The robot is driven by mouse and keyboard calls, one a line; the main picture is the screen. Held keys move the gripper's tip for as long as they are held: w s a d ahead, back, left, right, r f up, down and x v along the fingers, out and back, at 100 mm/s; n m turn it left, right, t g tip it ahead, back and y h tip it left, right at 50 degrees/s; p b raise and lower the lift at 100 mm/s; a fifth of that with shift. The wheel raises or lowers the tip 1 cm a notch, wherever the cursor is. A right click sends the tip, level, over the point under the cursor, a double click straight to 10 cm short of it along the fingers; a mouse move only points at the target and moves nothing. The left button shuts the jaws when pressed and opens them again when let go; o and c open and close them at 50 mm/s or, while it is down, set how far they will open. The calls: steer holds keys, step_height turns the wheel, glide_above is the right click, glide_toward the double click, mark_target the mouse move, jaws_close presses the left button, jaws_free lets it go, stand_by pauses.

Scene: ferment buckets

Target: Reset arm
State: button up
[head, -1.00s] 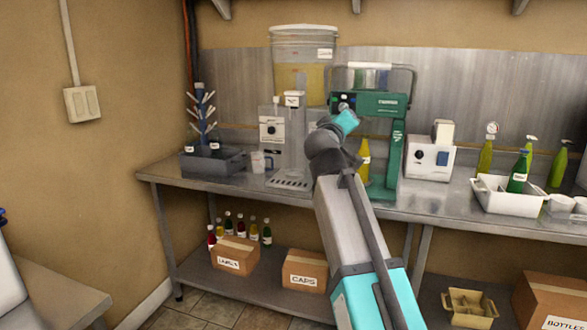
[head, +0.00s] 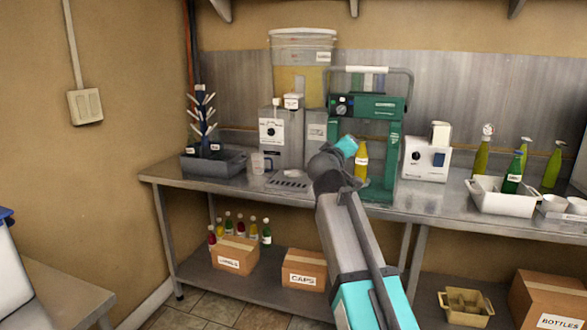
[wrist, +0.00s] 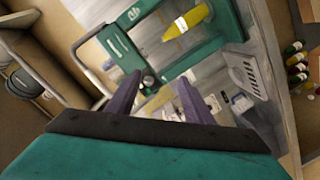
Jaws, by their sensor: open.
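My gripper shows in the wrist view (wrist: 158,98), its two dark fingers apart with nothing between them. In the head view my arm rises from the bottom, in front of the bench, and hides the gripper's fingers. A green machine (head: 375,110) stands on the bench just beyond the arm. A yellow bottle (head: 361,162) stands upright at the machine; it also shows in the wrist view (wrist: 188,22). My gripper is apart from both.
The steel bench (head: 430,205) holds a filler with a yellow tank (head: 302,75), a bottle tree (head: 203,125), a white device (head: 425,158) and a white tray (head: 500,196). Boxes (head: 304,268) and several bottles sit on the lower shelf. The floor at the left is clear.

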steer(key=d+f+g+p, duration=0.1)
steer(key=d+f+g, duration=0.1)
steer(key=f, duration=1.3)
steer(key=d+f+g+p, duration=0.2)
steer(key=f+g, duration=0.1)
steer(key=f, duration=1.1)
steer(key=s+d+f+g+p, duration=0.15)
steer(key=s+f, duration=0.25)
steer(key=f, duration=0.5)
steer(key=s+d+f+g+y, duration=0.15)
steer(key=s+f, duration=0.25)
steer(key=f, duration=0.4)
steer(key=s+d+f+g+h+p, duration=0.15)
steer(key=s+f, duration=0.25)
steer(key=f, duration=0.5)
steer(key=s+f+m+g+y+p, duration=0.1)
steer(key=s+f+g, duration=0.2)
steer(key=s+f, duration=0.75)
steer(key=s+f+m+g+y, duration=0.1)
steer(key=s+f+g, duration=0.2)
steer(key=s+f, duration=0.7)
steer(key=s+a+m+g+y, duration=0.1)
steer(key=s+a+g+y, duration=0.1)
steer(key=s, duration=1)
steer(key=s+a+m+g+y, duration=0.1)
steer(key=s+a+g, duration=0.3)
steer(key=s, duration=0.9)
steer(key=shift+s+a+m+y+p, duration=0.25)
steer(key=shift+m+y+p, duration=0.15)
steer(key=shift+m, duration=0.3)
